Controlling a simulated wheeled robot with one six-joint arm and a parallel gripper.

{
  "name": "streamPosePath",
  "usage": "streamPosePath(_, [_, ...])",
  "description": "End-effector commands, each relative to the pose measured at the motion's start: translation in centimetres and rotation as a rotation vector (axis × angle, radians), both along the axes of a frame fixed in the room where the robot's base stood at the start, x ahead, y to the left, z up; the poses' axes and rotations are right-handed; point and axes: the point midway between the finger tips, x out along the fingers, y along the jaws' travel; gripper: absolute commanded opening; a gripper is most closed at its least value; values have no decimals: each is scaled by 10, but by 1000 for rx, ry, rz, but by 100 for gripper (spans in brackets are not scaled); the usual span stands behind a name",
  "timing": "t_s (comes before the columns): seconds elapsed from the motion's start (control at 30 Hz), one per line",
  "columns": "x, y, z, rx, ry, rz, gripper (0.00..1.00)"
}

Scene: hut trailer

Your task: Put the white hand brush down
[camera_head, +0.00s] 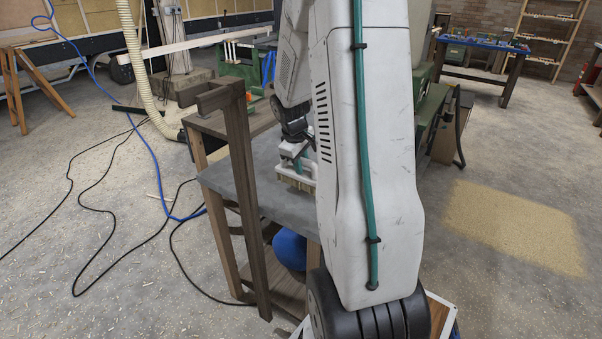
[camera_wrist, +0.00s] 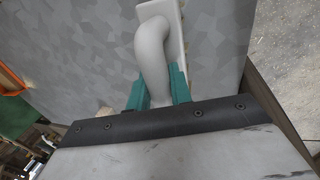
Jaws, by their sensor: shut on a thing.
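The white hand brush (camera_head: 297,172) is at my gripper (camera_head: 293,158) over the grey table top (camera_head: 235,180) in the head view. Its bristles point down. I cannot tell whether they touch the surface. In the wrist view, the brush's curved white handle (camera_wrist: 152,55) lies between the teal fingers of my gripper (camera_wrist: 158,88), which is shut on it. The grey table top (camera_wrist: 70,50) fills much of that view behind the brush. My arm hides the right part of the table in the head view.
A brown wooden frame (camera_head: 240,185) stands at the table's left front. A blue round object (camera_head: 290,248) is under the table top. Black cables (camera_head: 100,205) and a blue hose (camera_head: 150,150) lie on the floor at left. Sawdust (camera_head: 515,228) covers open floor at right.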

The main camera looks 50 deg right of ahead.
Motion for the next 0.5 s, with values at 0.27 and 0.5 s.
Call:
streamPosePath(0.27, [1, 0, -35, 1, 1, 0, 0])
streamPosePath(0.5, [1, 0, -36, 0, 0, 0, 0])
